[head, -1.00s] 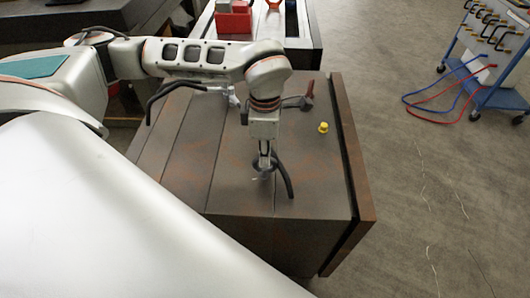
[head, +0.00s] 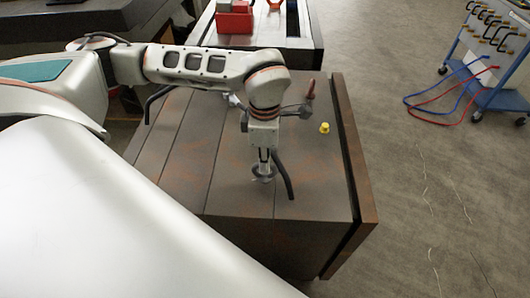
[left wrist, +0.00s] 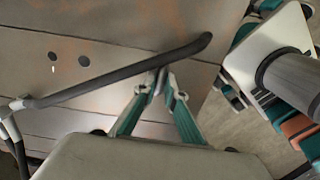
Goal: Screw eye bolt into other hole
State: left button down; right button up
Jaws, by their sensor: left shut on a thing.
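The mould base (head: 190,150) is a large dark, grey-brown block with seams across its top. My left gripper (head: 263,165) points down over its near part and is shut. A dark, round piece (head: 262,179), which looks like the eye bolt, is at the fingertips close to the top face. I cannot tell whether it is in a hole. Two dark holes show there to the left, a smaller one (left wrist: 52,56) and a larger one (left wrist: 84,61). My right gripper is not in view.
A small yellow piece (head: 324,128) stands on the block's right part. A red-tipped dark object (head: 309,90) shows behind my wrist. Red bins (head: 234,20) are on the surface behind. A blue tool trolley (head: 490,50) stands on the floor at right, with open floor between.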

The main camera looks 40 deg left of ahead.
pick_arm(q)
jog(key=shift+r, duration=0.1)
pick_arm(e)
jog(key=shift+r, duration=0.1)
pick_arm(q)
jog(key=shift+r+m+p, duration=0.15)
jog(key=shift+m+p, duration=0.4)
jog(key=shift+m, duration=0.45)
jog(key=m+p, duration=0.1)
jog(key=m, duration=0.1)
jog(key=shift+m, duration=0.3)
jog(key=m+p, duration=0.1)
jog(key=m, duration=0.2)
jog(key=shift+m, duration=0.3)
jog(key=shift+f+m, duration=0.25)
jog(key=shift+m, duration=0.15)
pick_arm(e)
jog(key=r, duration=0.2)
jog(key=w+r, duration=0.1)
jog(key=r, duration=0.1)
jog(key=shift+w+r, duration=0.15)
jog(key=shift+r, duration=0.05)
